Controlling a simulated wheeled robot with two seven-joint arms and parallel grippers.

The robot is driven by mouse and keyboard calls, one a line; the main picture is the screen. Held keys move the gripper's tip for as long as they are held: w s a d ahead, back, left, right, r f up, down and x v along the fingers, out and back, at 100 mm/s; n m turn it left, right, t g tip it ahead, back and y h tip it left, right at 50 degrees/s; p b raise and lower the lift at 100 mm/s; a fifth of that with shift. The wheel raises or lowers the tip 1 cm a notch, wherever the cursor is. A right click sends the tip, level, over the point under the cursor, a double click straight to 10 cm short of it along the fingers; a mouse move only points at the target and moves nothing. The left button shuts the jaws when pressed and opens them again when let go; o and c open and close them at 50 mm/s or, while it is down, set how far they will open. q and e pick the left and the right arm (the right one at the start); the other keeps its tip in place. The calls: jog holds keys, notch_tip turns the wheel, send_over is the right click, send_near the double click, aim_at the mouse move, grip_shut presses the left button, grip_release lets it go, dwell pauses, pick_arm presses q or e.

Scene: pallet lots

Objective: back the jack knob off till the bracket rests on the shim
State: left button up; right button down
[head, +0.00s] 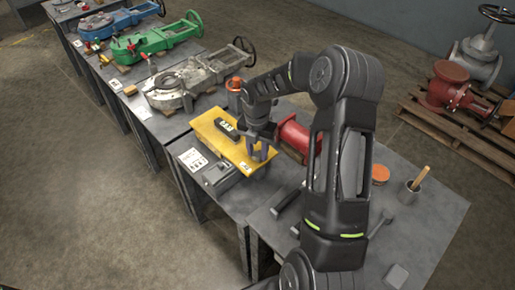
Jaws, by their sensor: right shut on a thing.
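My right gripper (260,152) points down over the near right end of a yellow plate (208,127) on the middle bench. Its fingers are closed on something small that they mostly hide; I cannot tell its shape. I cannot make out the jack knob, the bracket or the shim for certain at this size. A black block with a pale label (227,129) lies on the plate, left of the gripper. A red flanged cylinder (292,135) lies just right of the gripper, partly behind my arm. My left gripper is out of view.
Grey (198,77), green (155,40) and blue (118,19) valves lie on benches further back. A grey box (222,177) sits before the plate. A cup with a wooden handle (411,193) and an orange disc (380,174) stand right. A pallet (462,140) holds more valves.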

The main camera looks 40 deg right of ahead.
aim_at(257, 154)
jog(key=shift+w+r+n+p, duration=0.15)
jog(key=shift+n+p, duration=0.45)
jog(key=shift+n, duration=1)
jog(key=c, duration=1)
grip_release()
jog(key=shift+o, duration=0.2)
notch_tip(257, 154, up, 8)
jog(key=shift+f+b, duration=0.2)
jog(key=shift+b, duration=0.1)
jog(key=shift+a, duration=0.1)
